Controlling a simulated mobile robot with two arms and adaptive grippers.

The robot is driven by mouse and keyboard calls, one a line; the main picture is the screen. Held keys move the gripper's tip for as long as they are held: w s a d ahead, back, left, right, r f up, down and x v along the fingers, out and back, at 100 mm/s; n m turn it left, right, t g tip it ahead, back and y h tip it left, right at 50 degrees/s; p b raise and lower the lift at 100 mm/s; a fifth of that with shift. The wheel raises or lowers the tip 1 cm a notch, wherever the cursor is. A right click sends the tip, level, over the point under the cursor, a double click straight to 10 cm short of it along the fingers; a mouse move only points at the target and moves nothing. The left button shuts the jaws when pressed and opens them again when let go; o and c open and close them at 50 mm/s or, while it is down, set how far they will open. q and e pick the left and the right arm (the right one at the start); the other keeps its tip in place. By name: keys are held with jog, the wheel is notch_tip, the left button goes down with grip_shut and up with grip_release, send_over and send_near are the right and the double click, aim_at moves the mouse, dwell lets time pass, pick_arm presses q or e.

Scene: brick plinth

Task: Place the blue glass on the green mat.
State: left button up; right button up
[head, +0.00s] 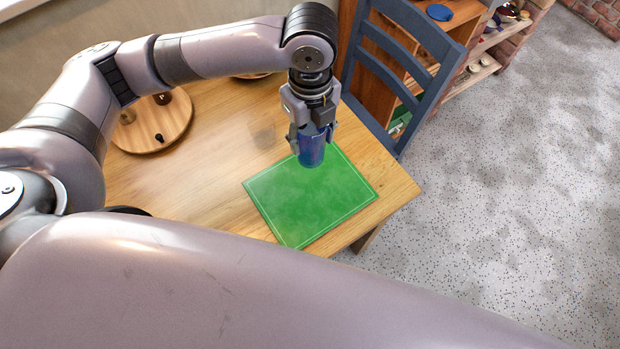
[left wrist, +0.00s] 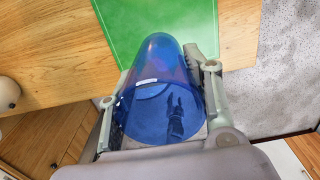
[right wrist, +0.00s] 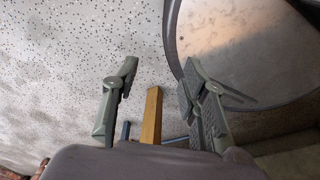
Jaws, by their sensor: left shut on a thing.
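The blue glass (head: 311,152) is held in my left gripper (head: 312,132), over the back part of the green mat (head: 305,208). I cannot tell whether the glass touches the mat. In the left wrist view the blue glass (left wrist: 162,95) lies between both fingers of my left gripper (left wrist: 160,98), and the green mat (left wrist: 150,28) shows beyond it. My right gripper (right wrist: 160,95) is open and empty in the right wrist view, away from the glass.
The mat lies near the right end of the wooden table (head: 200,200). A round wooden board (head: 155,125) with small items is at the back left. A blue chair (head: 385,65) stands behind the table. Shelves (head: 480,55) are at the back right.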

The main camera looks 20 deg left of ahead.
aim_at(310, 149)
pick_arm(q)
notch_tip(310, 149, down, 17)
jog(key=shift+f+p, duration=0.1)
jog(key=shift+p, duration=0.6)
jog(key=shift+f, duration=0.15)
jog(key=o, duration=1.3)
jog(key=shift+o, duration=0.2)
notch_tip(310, 149, up, 12)
jog(key=shift+r+b, duration=0.2)
jog(key=shift+b, duration=0.3)
